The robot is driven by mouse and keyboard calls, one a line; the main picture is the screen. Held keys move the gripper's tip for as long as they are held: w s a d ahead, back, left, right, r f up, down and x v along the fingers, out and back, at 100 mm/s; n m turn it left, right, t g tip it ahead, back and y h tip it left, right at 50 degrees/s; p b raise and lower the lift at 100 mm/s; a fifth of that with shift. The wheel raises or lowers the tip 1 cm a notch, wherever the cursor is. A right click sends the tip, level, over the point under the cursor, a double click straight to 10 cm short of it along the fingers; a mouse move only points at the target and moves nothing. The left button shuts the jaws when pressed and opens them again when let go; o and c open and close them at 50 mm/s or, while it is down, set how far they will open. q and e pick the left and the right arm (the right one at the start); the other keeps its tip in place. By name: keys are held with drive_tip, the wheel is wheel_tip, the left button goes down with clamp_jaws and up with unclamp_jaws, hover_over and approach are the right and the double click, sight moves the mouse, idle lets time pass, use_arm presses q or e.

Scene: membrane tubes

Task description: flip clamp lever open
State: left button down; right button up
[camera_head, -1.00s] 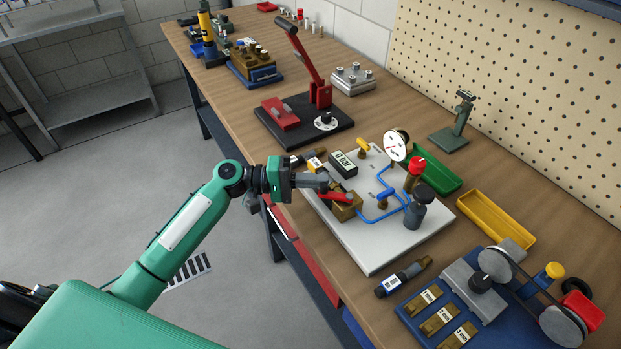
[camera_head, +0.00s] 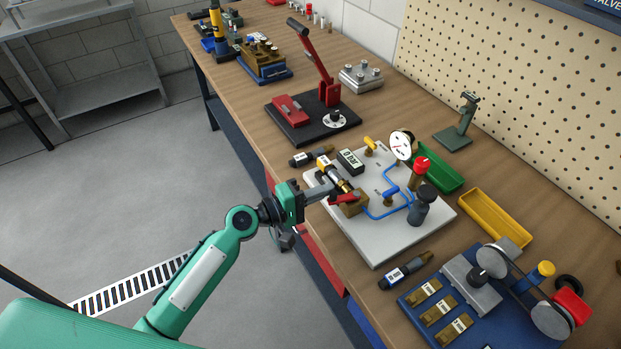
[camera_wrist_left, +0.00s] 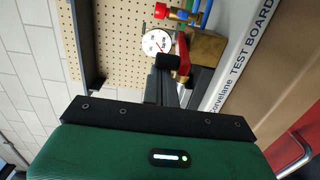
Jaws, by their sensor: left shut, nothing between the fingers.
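The red clamp lever (camera_head: 343,199) lies low along a brass block (camera_head: 353,208) at the near left of the white test board (camera_head: 385,250). A tube with a yellow and dark body (camera_head: 334,174) runs into the block's far side. My left gripper (camera_head: 328,189) is shut and empty, its tip close beside the lever's left end; I cannot tell whether they touch. In the left wrist view the shut dark fingers (camera_wrist_left: 166,75) are in front of the red lever (camera_wrist_left: 183,58), with the brass block (camera_wrist_left: 207,48) just beyond. My right gripper is out of view.
A pressure gauge (camera_head: 401,145), blue tubing and a dark bottle (camera_head: 421,205) stand on the board. Loose tubes lie at its far left (camera_head: 310,156) and near side (camera_head: 405,270). A red lever press (camera_head: 327,90) stands behind. Free bench top is narrow around the board.

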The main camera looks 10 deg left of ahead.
use_arm(q)
drive_tip(key=shift+s+d+n+t+y+p, duration=0.25)
drive_tip(key=shift+s+n+t+y+p, duration=0.15)
drive_tip(key=shift+s+n+t+y, duration=0.25)
drive_tip(key=shift+s+d, duration=0.1)
drive_tip(key=shift+s, duration=0.1)
drive_tip(key=shift+w, duration=0.1)
